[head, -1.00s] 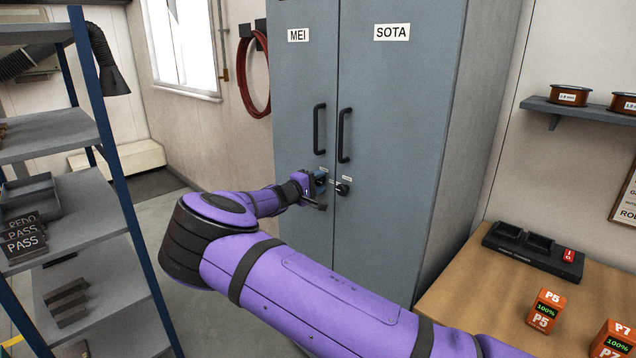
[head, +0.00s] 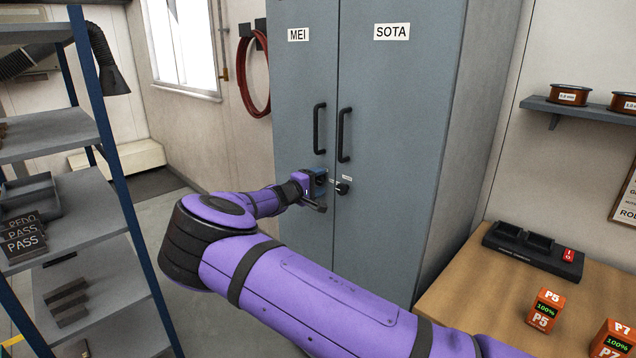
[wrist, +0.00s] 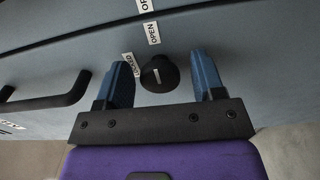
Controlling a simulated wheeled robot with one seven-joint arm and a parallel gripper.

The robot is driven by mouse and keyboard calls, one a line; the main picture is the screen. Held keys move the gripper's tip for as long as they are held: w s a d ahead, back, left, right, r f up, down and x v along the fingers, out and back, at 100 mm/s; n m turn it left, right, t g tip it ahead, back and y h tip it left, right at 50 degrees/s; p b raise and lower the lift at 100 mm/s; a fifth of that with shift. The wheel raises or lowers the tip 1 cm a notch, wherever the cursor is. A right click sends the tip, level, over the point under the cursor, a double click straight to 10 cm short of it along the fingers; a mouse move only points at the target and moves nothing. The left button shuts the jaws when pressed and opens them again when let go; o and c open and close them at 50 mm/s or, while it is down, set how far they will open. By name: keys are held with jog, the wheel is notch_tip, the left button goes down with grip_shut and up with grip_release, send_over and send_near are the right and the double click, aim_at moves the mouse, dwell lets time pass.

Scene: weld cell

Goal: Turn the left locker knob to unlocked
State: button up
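The grey locker has a left door (head: 300,75) labelled MEI and a right door (head: 395,110) labelled SOTA. In the wrist view the left door's round black knob (wrist: 158,75) sits between the fingers of my gripper (wrist: 162,84). The fingers are open, one on each side, with a gap to the knob. The knob's white mark runs nearly upright in that view. A LOCKED label (wrist: 133,66) is at its upper left and an OPEN label (wrist: 153,33) above it. In the head view my gripper (head: 319,191) hides this knob. The right knob (head: 343,188) shows beside it.
Black handles stand out from both doors, the left one (head: 319,129) above my gripper. A shelf rack (head: 110,205) stands at the left. A wooden bench (head: 470,300) with a charger (head: 530,251) and orange batteries is at the right. Some floor is open left of the locker.

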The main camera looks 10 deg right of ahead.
jog(key=v, duration=1)
jog(key=shift+a, duration=0.35)
jog(key=shift+s, duration=0.15)
jog(key=shift+a, duration=0.1)
